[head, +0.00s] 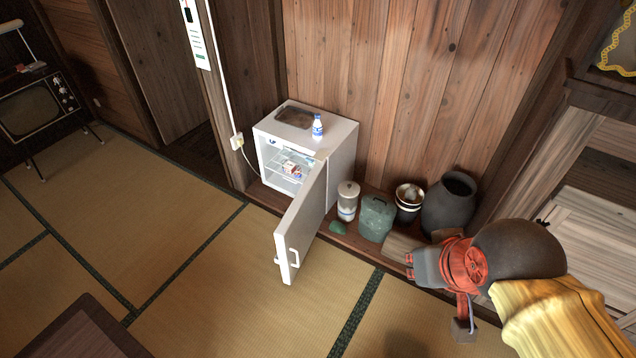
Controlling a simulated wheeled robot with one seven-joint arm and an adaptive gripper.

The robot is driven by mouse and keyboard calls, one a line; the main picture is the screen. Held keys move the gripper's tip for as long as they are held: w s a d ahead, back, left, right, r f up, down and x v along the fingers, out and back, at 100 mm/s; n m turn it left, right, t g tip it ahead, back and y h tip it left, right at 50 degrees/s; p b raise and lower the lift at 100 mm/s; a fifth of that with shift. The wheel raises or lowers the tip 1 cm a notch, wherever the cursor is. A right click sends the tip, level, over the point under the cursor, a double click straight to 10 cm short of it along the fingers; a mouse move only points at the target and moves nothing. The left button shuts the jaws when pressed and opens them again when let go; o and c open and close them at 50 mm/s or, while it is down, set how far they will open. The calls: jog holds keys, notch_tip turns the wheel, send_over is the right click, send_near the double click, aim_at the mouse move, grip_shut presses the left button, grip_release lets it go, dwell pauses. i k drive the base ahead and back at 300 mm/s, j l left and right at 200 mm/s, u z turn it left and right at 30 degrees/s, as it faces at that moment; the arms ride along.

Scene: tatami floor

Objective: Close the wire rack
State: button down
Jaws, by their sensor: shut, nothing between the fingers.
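A small white fridge (341,152) stands against the wooden wall with its door (303,222) swung wide open toward the front. Wire racks (276,164) show inside it, partly hidden by the door. I cannot tell whether a rack is pulled out. A small red-and-white packet (290,168) lies on a rack. My gripper (408,266) is at the lower right, to the right of the door and apart from it. It is shut and empty, pointing left, in front of the pots.
A bottle (317,127) and a dark tray (294,117) sit on the fridge. A lidded jar (347,201), green container (376,219), bowls (409,197) and dark pot (449,203) stand right of the door. Tatami floor (200,265) in front is clear. A low table (85,335) is at lower left.

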aim_at(298, 172)
jog(key=i+j+z, duration=0.15)
jog(key=z, duration=0.25)
jog(key=i+j+z, duration=0.1)
jog(key=j+z, duration=0.25)
jog(key=i+j+z, duration=0.1)
jog(key=j+z, duration=0.3)
jog(key=i+j, duration=0.1)
jog(key=j, duration=0.55)
jog(key=i+j, duration=0.1)
jog(key=j, duration=1.25)
jog(key=i+j, duration=0.15)
jog(key=j, duration=0.5)
jog(key=i+j, duration=0.1)
jog(key=j, duration=0.6)
jog(key=i+j, duration=0.1)
jog(key=j, duration=0.55)
